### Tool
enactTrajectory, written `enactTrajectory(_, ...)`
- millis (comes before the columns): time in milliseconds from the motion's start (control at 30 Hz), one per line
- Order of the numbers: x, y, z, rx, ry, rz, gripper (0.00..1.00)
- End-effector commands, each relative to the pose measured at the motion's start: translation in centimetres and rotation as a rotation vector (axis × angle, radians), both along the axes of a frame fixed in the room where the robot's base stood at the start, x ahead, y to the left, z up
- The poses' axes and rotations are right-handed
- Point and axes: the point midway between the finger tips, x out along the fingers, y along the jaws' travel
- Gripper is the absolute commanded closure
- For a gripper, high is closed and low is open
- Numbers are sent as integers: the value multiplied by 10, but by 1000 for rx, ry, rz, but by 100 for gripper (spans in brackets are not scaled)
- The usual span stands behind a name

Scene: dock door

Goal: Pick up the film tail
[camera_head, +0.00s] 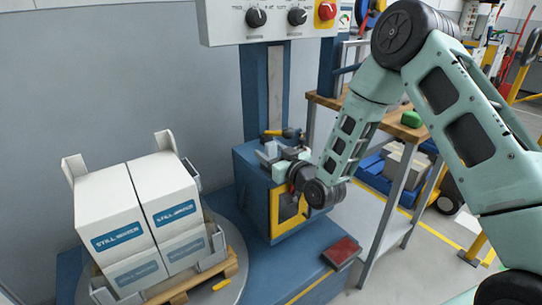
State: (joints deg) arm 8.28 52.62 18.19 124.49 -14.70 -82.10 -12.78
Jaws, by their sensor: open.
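My arm comes in from the right, and my gripper (268,155) is at the top of the blue stretch-wrap machine's carriage (252,189), pointing left. The gripper is open, but its fingers are small and hard to separate from the grey parts around them. I cannot clearly make out the film tail; it may be among the pale grey parts by the fingers or hidden behind my wrist. White cartons marked "STILL WATER" (120,226) are stacked on a wooden pallet (228,265) at left, with grey corner pieces standing around them. I see no film clearly on them.
The pallet stands on a round grey turntable (238,250). A panel with knobs and a red switch (268,20) is above. A wooden-topped bench (333,101) stands behind my wrist. A red-topped block (342,251) lies front centre, and a yellow object (222,285) lies by the pallet.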

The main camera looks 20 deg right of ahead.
Motion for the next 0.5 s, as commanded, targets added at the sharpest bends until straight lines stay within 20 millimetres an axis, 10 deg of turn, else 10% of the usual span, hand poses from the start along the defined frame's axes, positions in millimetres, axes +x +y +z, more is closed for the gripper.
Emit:
enactTrajectory(433,22,7,-1,0,0,0,45)
enactTrajectory(500,22,7,0,0,0,0,62)
